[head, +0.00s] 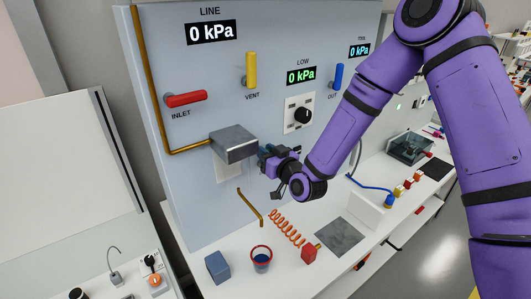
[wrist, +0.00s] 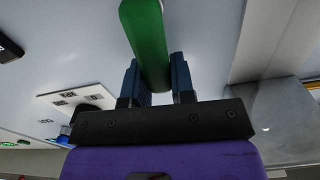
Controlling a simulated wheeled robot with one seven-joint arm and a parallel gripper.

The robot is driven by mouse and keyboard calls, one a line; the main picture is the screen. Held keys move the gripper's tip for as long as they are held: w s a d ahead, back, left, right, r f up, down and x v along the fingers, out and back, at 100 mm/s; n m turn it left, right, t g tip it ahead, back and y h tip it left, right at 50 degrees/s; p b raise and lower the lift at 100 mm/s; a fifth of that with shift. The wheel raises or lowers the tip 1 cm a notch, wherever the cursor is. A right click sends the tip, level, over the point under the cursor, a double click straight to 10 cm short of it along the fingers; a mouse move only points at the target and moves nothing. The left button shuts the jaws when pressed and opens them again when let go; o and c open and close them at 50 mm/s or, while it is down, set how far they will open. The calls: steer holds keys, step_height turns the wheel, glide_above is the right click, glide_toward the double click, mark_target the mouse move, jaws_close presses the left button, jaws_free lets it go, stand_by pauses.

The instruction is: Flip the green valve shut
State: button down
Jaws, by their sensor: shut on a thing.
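The green valve handle (wrist: 147,40) shows in the wrist view as a long green bar running up from between my fingers. My gripper (wrist: 154,70) is shut on it, with one dark blue finger on each side. In the head view my gripper (head: 268,153) is at the panel, just right of a grey metal box (head: 233,143). The green handle cannot be made out in the head view; the box and my gripper hide that spot.
The panel (head: 220,80) carries a horizontal red INLET lever (head: 186,99), an upright yellow VENT lever (head: 251,70), an upright blue OUT lever (head: 338,77) and a black knob (head: 302,115). Displays read 0 kPa. A blue block (head: 217,266), a cup (head: 261,259) and an orange coil (head: 286,229) are below.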

steer(key=w+d+f+m, duration=0.2)
steer(key=d+f+m, duration=0.2)
steer(key=m, duration=1.3)
steer(key=shift+w+d+f, duration=0.15)
steer(key=shift+w+f, duration=0.25)
steer(key=shift+f, duration=0.4)
steer(key=c, duration=1)
jaws_free()
steer(key=shift+o, duration=0.2)
steer(key=v, duration=1)
steer(key=shift+s+d, duration=0.3)
